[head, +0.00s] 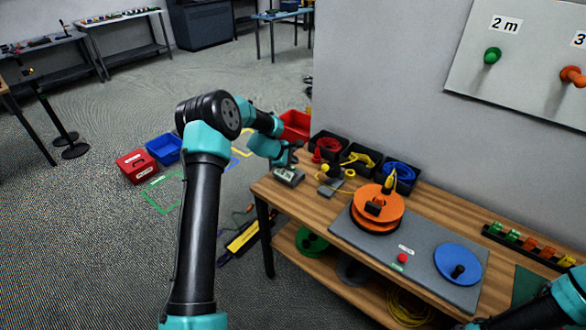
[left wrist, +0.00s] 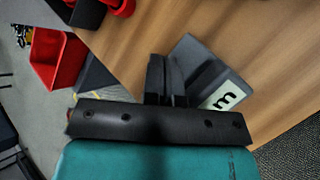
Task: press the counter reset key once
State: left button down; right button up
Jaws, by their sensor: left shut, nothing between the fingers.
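The counter (head: 289,176) is a small grey box with a pale display. It sits at the left end of the wooden table. In the left wrist view the counter (left wrist: 207,72) shows a display with an "m". My left gripper (head: 290,158) is shut and empty, just over the counter. In the left wrist view its closed fingertips (left wrist: 165,65) overlap the counter's edge; I cannot tell whether they touch it. I cannot make out the reset key; the fingers may hide it. Only part of my right arm shows at the lower right, without its gripper.
Black bins with red, yellow and blue cables (head: 399,174) stand along the wall. An orange spool (head: 377,208) and a blue disc (head: 458,263) sit on a grey plate with a red button (head: 402,258). The wooden table (head: 300,205) has some bare room in front of the counter.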

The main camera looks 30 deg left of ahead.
aim_at(292, 168)
pick_arm(q)
jog(key=shift+r, duration=2.45)
jog(key=shift+a+f, duration=0.1)
